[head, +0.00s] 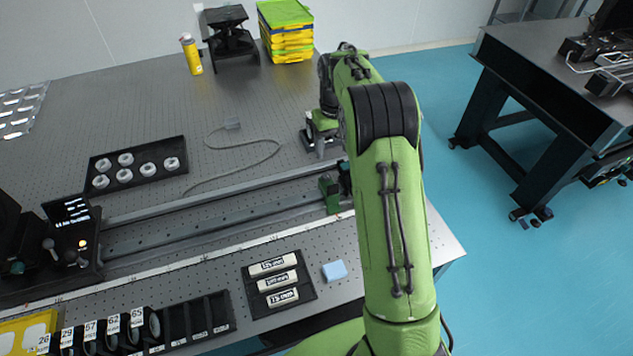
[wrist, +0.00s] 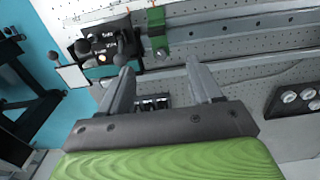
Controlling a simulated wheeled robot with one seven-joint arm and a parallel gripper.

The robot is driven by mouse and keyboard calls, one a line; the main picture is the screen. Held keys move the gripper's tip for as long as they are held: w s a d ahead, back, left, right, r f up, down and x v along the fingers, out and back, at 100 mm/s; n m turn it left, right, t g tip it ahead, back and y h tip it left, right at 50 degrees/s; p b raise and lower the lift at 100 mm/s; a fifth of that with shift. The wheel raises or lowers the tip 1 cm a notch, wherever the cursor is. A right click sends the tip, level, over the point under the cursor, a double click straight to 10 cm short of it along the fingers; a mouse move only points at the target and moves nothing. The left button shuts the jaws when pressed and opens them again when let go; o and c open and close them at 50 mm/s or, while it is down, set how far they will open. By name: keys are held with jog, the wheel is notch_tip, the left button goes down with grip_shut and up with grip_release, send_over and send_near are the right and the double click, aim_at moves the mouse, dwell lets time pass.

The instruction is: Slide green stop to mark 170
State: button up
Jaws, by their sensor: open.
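The green stop (head: 330,190) sits on the long dark rail (head: 215,222), near its right end. In the wrist view the green stop (wrist: 157,30) shows at the top centre, on the grey rail (wrist: 240,27). My gripper (head: 322,140) hangs behind the rail in the head view, apart from the stop. In the wrist view my gripper (wrist: 163,84) has its two fingers spread with nothing held between them, and the stop lies beyond the fingertips. A pale scale strip (head: 200,246) runs along the rail's near side; its numbers are too small to read.
A black block with knobs (wrist: 105,45) stands beside the stop. A black control box (head: 72,235) is at the rail's left end. A tray of white rings (head: 138,165) and a grey cable (head: 245,145) lie behind the rail. A labelled tray (head: 280,284) and blue pad (head: 334,270) lie in front.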

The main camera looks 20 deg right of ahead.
aim_at(332, 186)
jog(key=f, duration=0.5)
jog(key=f+b, duration=0.1)
jog(key=f, duration=1)
jog(key=shift+s+d+f, duration=0.1)
jog(key=shift+d+f, duration=0.05)
jog(key=shift+d, duration=0.2)
jog(key=shift+c, duration=0.5)
grip_shut()
